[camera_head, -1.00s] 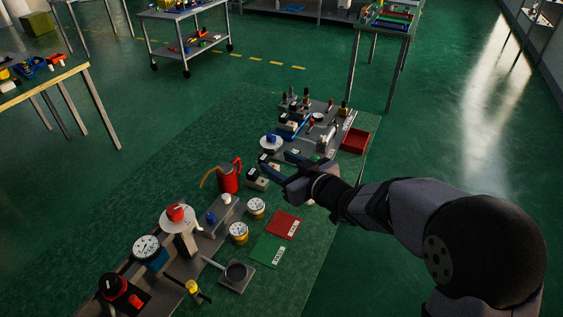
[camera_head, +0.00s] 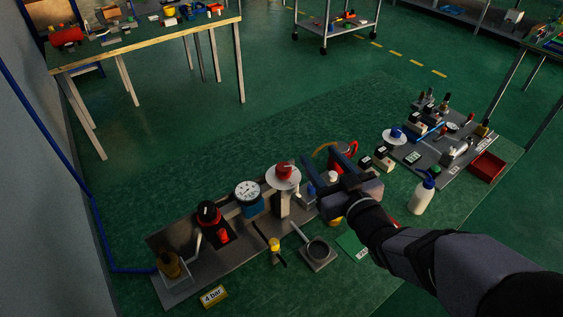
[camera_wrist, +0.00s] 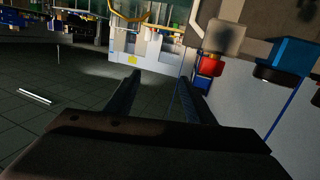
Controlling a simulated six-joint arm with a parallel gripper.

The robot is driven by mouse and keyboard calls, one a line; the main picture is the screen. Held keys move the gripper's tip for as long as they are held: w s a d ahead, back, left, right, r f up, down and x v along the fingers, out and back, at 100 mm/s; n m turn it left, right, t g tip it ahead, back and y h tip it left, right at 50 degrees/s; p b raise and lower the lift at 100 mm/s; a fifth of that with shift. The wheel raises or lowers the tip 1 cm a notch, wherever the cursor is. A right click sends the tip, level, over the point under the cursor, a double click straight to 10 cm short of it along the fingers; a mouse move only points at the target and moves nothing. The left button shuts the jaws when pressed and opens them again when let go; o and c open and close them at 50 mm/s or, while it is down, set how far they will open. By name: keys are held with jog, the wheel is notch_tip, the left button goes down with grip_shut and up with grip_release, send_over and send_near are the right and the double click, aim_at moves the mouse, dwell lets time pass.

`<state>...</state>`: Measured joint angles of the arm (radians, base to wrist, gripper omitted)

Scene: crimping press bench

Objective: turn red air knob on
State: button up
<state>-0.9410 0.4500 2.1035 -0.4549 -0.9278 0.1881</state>
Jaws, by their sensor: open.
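A red knob (camera_head: 284,169) sits on a white round disc on top of a pale post, in the middle of the bench plate in the head view. What looks like the same red knob (camera_wrist: 210,66) shows at the upper right of the wrist view, with a pale body above it. A second control, a black knob with red on it (camera_head: 208,212), stands farther left on a dark base; I cannot tell which is the air knob. My gripper (camera_head: 328,174) is open and empty, right of the white disc and apart from it. Its two fingers (camera_wrist: 160,80) show with nothing between them.
A blue-bodied gauge (camera_head: 247,193) stands left of the post. A red can (camera_head: 344,152) is behind my gripper. A white bottle (camera_head: 423,194) stands to the right. A grey pan (camera_head: 318,250) and a yellow "4 bar" sign (camera_head: 213,296) lie in front.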

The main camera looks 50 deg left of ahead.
aim_at(286, 172)
jog(key=shift+y, duration=0.6)
jog(key=s+f, duration=0.1)
jog(key=s, duration=0.1)
jog(key=s+a+f+b, duration=0.1)
jog(key=s, duration=0.2)
jog(key=s+a+b, duration=0.1)
jog(key=s, duration=0.1)
jog(key=shift+s+a+f, duration=0.15)
jog(key=shift+s+f, duration=0.15)
jog(key=shift+f, duration=0.1)
jog(key=shift+a, duration=0.15)
jog(key=shift+p+x, duration=0.7)
jog(key=shift+x, duration=2.8)
jog(key=c, duration=1.1)
